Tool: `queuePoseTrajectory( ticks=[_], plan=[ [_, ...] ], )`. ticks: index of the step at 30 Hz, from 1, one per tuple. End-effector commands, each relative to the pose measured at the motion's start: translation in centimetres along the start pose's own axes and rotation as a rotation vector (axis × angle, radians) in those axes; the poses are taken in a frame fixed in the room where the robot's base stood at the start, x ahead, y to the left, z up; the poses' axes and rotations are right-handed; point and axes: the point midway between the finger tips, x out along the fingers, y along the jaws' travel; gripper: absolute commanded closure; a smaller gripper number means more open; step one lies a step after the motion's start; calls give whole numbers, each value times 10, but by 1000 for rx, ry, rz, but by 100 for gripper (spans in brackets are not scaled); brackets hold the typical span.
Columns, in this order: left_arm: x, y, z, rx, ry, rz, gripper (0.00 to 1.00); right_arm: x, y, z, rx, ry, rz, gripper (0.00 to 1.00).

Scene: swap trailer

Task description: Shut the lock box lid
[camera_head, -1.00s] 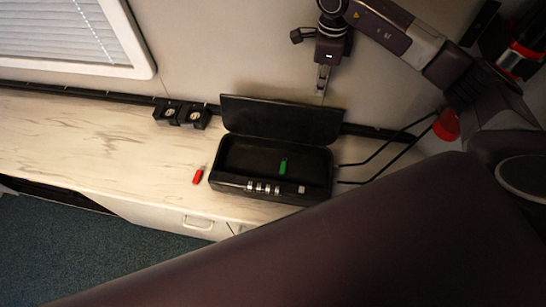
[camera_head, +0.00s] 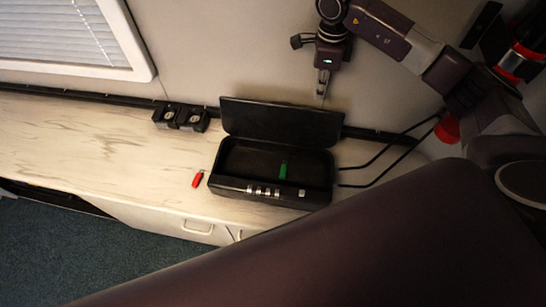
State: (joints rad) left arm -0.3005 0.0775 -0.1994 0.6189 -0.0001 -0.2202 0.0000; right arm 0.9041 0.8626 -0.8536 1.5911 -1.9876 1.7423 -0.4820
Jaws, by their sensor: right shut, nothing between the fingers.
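The black lock box (camera_head: 262,188) stands on the pale counter, with several silver code wheels on its front. Its lid (camera_head: 282,121) is open and stands up at the back. A green item (camera_head: 283,170) lies inside the box. My right gripper (camera_head: 320,94) is shut and empty, pointing down above and behind the raised lid, near the wall. It appears apart from the lid. My left gripper is not in view.
A small red item (camera_head: 198,179) lies on the counter (camera_head: 95,140) left of the box. A black twin-dial unit (camera_head: 181,117) stands at the wall. Black cables (camera_head: 385,150) run right of the box. The left counter is clear.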

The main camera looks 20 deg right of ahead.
Motion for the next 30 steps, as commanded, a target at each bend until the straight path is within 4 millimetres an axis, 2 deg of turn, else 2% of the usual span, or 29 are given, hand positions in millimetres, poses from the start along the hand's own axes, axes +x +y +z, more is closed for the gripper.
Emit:
queuePoseTrajectory(
  ticks=[16, 30],
  plan=[
    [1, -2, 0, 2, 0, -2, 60, 2, 0, 0, 0, 0, 0, 100],
    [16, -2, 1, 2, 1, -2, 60, 20, 0, 0, 0, 0, 0, 100]
  ],
)
